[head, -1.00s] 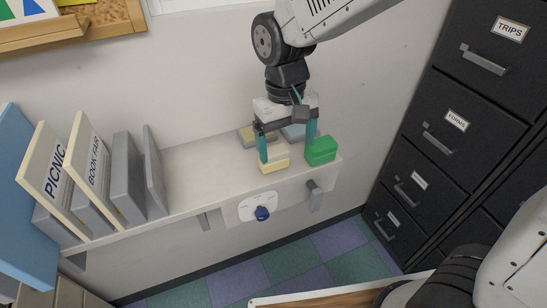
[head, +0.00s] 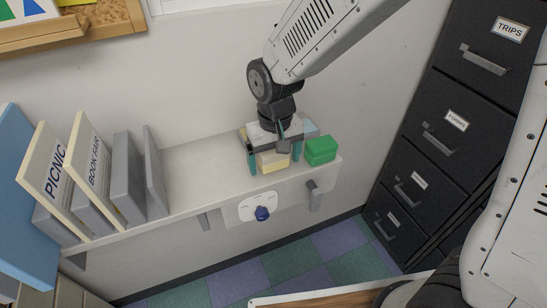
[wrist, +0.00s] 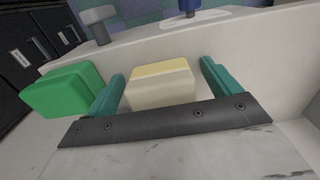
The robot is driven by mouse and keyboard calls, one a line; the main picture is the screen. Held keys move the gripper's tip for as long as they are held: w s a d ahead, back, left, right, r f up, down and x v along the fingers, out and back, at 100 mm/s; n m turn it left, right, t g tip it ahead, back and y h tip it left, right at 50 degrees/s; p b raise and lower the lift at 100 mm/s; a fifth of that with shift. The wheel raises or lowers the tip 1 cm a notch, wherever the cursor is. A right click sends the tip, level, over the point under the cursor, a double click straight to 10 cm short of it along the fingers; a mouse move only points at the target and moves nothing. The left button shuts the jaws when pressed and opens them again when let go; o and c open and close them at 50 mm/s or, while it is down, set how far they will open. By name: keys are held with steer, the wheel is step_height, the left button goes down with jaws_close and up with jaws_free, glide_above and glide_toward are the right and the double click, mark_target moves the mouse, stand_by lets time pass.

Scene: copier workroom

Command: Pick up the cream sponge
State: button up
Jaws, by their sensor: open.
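The cream sponge (head: 272,162) sits on the white shelf near its front edge. In the wrist view the cream sponge (wrist: 161,85) lies between the two teal fingers of my gripper (wrist: 165,88). My gripper (head: 273,164) is open and lowered around the sponge. There is a gap to the right finger, and the left finger is close to the sponge's left side. In the head view my gripper hides part of the sponge.
A green block (head: 320,150) stands just right of my gripper, close to the left finger in the wrist view (wrist: 62,92). Binders stand on the shelf's left (head: 200,175). Dark filing cabinets (head: 440,130) are at right.

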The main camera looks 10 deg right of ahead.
steer(key=c, duration=1.1)
steer(key=shift+r, duration=0.1)
